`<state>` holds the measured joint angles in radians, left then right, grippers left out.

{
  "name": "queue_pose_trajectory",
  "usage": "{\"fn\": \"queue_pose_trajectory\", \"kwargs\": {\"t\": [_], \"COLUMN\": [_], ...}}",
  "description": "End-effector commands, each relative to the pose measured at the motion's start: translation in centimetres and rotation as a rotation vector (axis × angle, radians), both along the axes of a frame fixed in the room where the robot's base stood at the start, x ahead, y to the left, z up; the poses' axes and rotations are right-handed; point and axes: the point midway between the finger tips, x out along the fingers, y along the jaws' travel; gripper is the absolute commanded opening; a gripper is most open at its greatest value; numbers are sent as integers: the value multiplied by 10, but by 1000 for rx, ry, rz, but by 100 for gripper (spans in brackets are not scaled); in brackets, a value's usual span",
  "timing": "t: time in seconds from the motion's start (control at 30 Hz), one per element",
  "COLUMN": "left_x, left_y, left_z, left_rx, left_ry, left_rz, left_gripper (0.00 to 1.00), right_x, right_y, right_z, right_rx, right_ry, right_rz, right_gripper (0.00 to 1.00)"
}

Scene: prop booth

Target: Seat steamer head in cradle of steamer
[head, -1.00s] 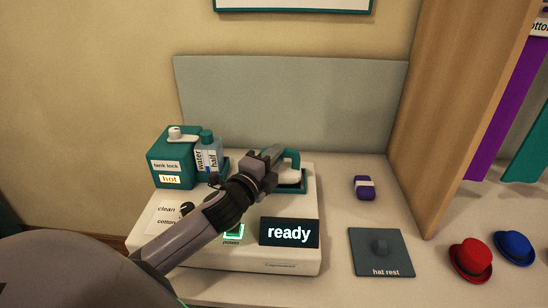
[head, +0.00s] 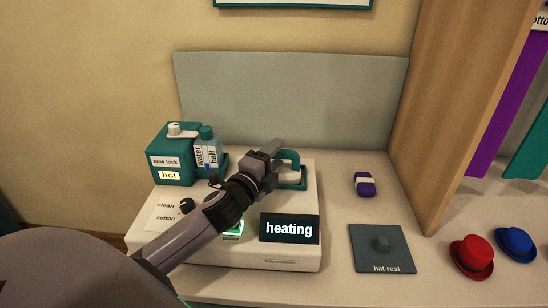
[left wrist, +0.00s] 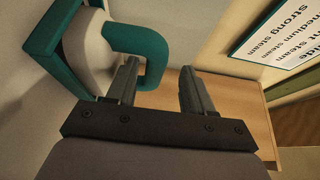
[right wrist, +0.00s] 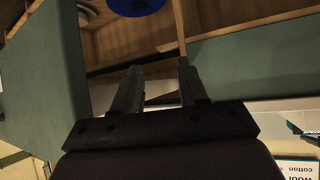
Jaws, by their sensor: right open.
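The steamer (head: 200,250) is a white base on the counter, with a display reading "heating". The steamer head (head: 290,171), white with a teal loop handle, sits at the teal cradle (head: 301,184) on the base's back right. My left gripper (head: 271,153) is beside the handle and partly hides the head. In the left wrist view the fingers (left wrist: 160,88) are apart; the handle (left wrist: 155,62) reaches into the gap, clear of the right finger. The white head (left wrist: 88,50) lies against the teal cradle rim (left wrist: 45,35). My right gripper (right wrist: 158,92) is open and empty, outside the head view.
A teal tank (head: 170,160) labelled "hot" and a water bottle (head: 207,152) stand at the back left. A purple block (head: 364,185), a dark hat rest (head: 380,262), a red hat (head: 471,256) and a blue hat (head: 515,245) are to the right. A wooden partition (head: 445,110) rises there.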

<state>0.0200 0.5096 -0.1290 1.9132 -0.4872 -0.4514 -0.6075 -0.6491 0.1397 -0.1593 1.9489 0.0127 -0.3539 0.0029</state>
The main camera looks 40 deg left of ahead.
Motion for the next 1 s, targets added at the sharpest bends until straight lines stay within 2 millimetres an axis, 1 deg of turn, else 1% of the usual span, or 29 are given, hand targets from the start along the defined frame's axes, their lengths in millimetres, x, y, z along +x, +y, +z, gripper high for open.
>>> {"fn": "queue_pose_trajectory", "kwargs": {"t": [0.27, 0.37, 0.47, 0.7, 0.8, 1.0], "left_x": [-1, -5, -15, -47, -58, -70], "left_y": [0, 0, -2, -5, -6, -7], "left_z": [-3, -3, -4, -3, -3, -1], "left_rx": [-1, -1, -1, 0, -1, 0], "left_ry": [7, 6, 6, 5, 4, 1], "left_rz": [1, 1, 0, 0, 0, 0], "left_gripper": [51, 51, 51, 51, 51, 51], "right_x": [0, 0, 0, 0, 0, 0], "right_y": [0, 0, 0, 0, 0, 0], "right_z": [0, -1, -2, -5, -6, -7], "right_rx": [0, 0, 0, 0, 0, 0], "right_ry": [0, 0, 0, 0, 0, 0], "right_rz": [0, 0, 0, 0, 0, 0], "right_gripper": [43, 43, 43, 43, 43, 43]}}
